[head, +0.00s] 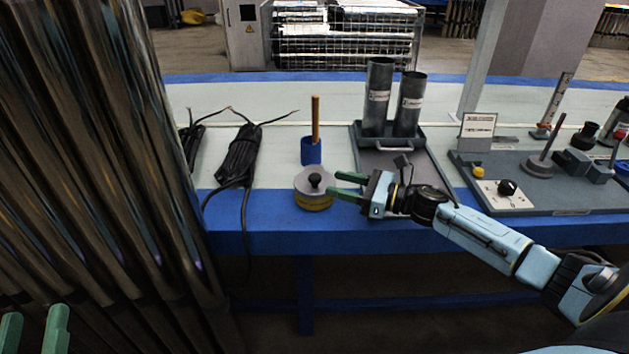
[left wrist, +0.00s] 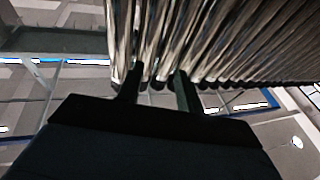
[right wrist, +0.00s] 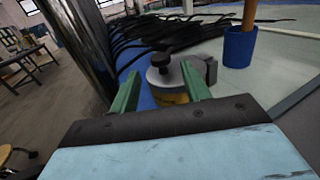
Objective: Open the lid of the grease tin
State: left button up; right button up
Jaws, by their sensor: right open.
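The grease tin (head: 313,202) stands near the front edge of the table, with a yellow body and a grey lid (head: 302,182) with a black knob (head: 315,181) on top. The lid sits on the tin. My right gripper (head: 337,184) is open just to the right of the tin, its green fingers pointing at the knob. In the right wrist view the knob (right wrist: 160,62) and the tin (right wrist: 172,98) lie between and beyond the fingertips; contact is not clear. My left gripper (head: 35,312) is open and empty at the lower left, by the pipes.
A blue cup (head: 311,151) with a brown stick stands behind the tin. Black cable bundles (head: 240,155) lie to the left. A grey tray (head: 405,165) holds two metal cylinders behind my right gripper. Tall dark pipes (head: 120,150) fill the left side.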

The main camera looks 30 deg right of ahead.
aim_at(315, 176)
jog(key=b+x, duration=0.1)
jog(key=x, duration=0.4)
jog(key=shift+w+a, duration=0.1)
jog(key=shift+w, duration=0.1)
pick_arm(q)
jog(key=shift+s+r+t+h, duration=0.15)
jog(key=shift+s+r+t, duration=0.15)
jog(key=shift+r+t, duration=0.3)
jog(key=shift+s+r+t+h, duration=0.25)
jog(key=shift+r+t, duration=0.2)
jog(key=shift+r, duration=0.2)
jog(key=shift+s+r+t+h, duration=0.1)
jog(key=shift+s+r+t, duration=0.2)
jog(key=shift+r+t, duration=0.3)
pick_arm(e)
jog(key=shift+w+a, duration=0.5)
jog(key=shift+w, duration=0.1)
grip_shut()
